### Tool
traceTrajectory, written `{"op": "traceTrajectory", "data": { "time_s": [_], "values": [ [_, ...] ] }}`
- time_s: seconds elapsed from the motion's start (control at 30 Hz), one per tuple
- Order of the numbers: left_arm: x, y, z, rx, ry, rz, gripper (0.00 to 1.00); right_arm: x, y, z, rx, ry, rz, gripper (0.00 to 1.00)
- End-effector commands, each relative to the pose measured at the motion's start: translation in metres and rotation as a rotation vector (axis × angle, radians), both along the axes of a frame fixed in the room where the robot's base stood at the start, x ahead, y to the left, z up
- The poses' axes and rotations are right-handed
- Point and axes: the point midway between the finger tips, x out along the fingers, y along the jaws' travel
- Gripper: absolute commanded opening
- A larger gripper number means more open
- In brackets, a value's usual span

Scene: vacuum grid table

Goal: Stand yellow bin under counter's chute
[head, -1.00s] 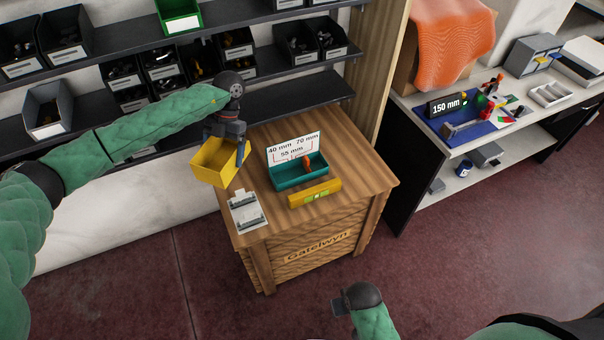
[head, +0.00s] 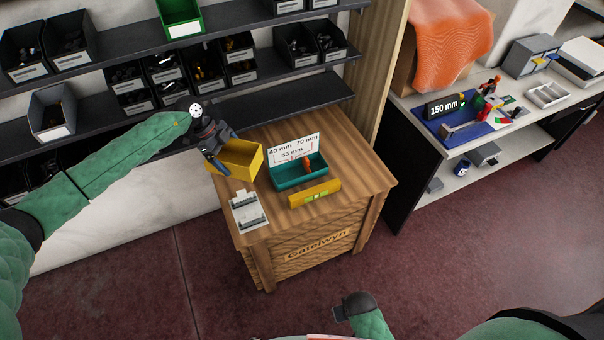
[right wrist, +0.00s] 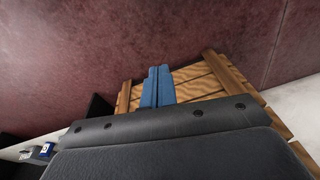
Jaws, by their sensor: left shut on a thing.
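The yellow bin (head: 240,158) is an open-topped box at the back left corner of the wooden crate table (head: 345,172) in the head view. My left gripper (head: 219,166) is shut on its left side, with a blue finger against the wall. I cannot tell whether the bin touches the table. On the right bench a device with red and green parts (head: 486,104) stands on a blue mat beside a "150 mm" display (head: 447,105). I cannot make out a chute. My right gripper (right wrist: 157,86) is empty, its blue fingers together, in front of the table.
On the table are a teal tray (head: 300,180) with a length sign (head: 293,147), a yellow block with a green window (head: 314,194), and a white plate with grey fixtures (head: 248,211). Shelves of dark bins (head: 62,55) stand behind. Red floor (head: 450,250) is clear between table and bench.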

Motion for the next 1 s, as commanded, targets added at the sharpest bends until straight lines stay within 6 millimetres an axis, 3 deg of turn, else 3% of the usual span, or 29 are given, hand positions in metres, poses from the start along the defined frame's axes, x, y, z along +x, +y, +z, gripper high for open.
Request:
{"op": "traceTrajectory", "data": {
  "time_s": [0.3,0.5,0.8,1.0],
  "values": [
    [0.007,-0.001,-0.013,-0.001,0.000,0.454,0.66,-0.008,-0.007,-0.021,-0.009,0.008,-0.003,0.00],
    [0.011,-0.002,-0.019,0.000,-0.001,0.643,0.66,-0.012,-0.009,-0.031,-0.013,0.011,-0.003,0.00],
    [0.012,-0.002,-0.025,0.001,0.003,0.718,0.66,-0.014,-0.011,-0.038,-0.016,0.012,-0.003,0.00],
    [0.013,-0.002,-0.053,0.001,0.003,0.718,0.66,-0.020,-0.017,-0.062,-0.023,0.007,-0.002,0.00]
  ]
}}
